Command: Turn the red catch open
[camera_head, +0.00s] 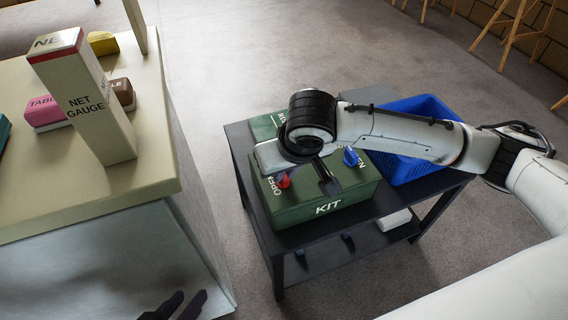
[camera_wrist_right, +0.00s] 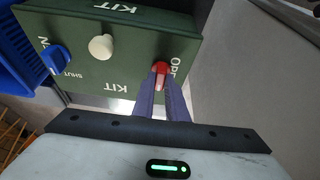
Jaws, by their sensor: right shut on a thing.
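The green KIT box (camera_head: 312,204) stands on a dark table, with its lid up in the head view. The red catch (camera_head: 283,181) is at the box's left side, by the lettering OPEN. It also shows in the right wrist view (camera_wrist_right: 160,71). My right gripper (camera_wrist_right: 161,86) is shut on the red catch, one finger on each side of it. The fingers hide part of the catch and of the lettering. A blue catch (camera_head: 350,157) sits on the right of the lid, by SHUT in the wrist view. My left gripper (camera_head: 190,299) is open and empty at the bottom edge.
A blue basket (camera_head: 425,110) stands right of the box on the dark table (camera_head: 245,150). A pale knob (camera_wrist_right: 101,47) is on the lid between the catches. A cream counter (camera_head: 150,165) at left holds a NET GAUGE block (camera_head: 88,105) and several small blocks.

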